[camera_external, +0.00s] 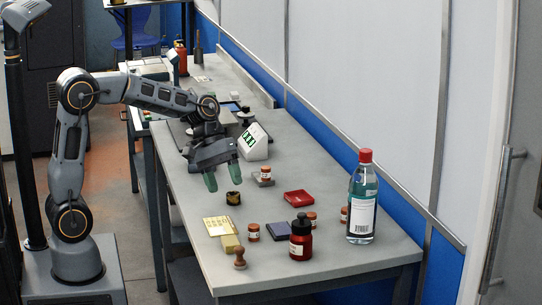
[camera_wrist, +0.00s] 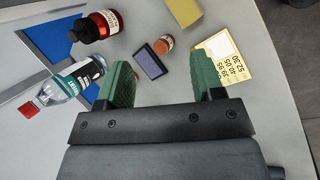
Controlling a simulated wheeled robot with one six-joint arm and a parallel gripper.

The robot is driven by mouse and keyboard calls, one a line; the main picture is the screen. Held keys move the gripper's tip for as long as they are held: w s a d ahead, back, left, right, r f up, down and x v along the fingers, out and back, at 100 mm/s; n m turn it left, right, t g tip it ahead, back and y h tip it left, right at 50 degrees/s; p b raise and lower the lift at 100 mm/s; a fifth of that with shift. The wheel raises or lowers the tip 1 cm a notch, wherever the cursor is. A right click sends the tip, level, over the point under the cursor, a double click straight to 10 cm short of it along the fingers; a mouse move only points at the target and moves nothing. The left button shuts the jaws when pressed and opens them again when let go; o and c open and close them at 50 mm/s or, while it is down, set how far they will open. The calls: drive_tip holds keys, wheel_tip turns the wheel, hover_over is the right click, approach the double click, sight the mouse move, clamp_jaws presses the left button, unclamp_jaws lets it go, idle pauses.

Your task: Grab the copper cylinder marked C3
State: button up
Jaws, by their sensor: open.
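Several small copper cylinders with white labels stand on the bench in the external view: one left of the dark blue pad (camera_external: 253,232), one right of it (camera_external: 311,218), one by the clear bottle (camera_external: 344,214) and one on a grey block (camera_external: 266,173). Their marks are too small to read, so I cannot tell which is C3. The wrist view shows one copper cylinder (camera_wrist: 163,45) beside the dark blue pad (camera_wrist: 150,63), beyond the fingertips. My gripper (camera_external: 222,175) is open and empty above the bench; its green fingers also show in the wrist view (camera_wrist: 160,68).
A red-capped clear bottle (camera_external: 362,205) and a dark red bottle (camera_external: 300,240) stand at the near right.

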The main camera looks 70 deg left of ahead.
drive_tip(key=w+a+f+n+t+h+b, duration=0.1)
drive_tip(key=w+a+f+n+h, duration=0.1)
drive_tip(key=w+n, duration=0.3)
drive_tip(key=w+a+f+n+h, duration=0.2)
drive_tip(key=w+a, duration=0.1)
drive_tip(key=w, duration=0.4)
drive_tip(key=n+t+h, duration=0.3)
drive_tip(key=n, duration=0.2)
approach(316, 220)
drive_tip(key=x, duration=0.4)
drive_tip(key=shift+w, duration=0.1)
drive_tip(key=shift+p+x, duration=0.35)
drive_tip(key=shift+x, duration=2.75)
clamp_jaws()
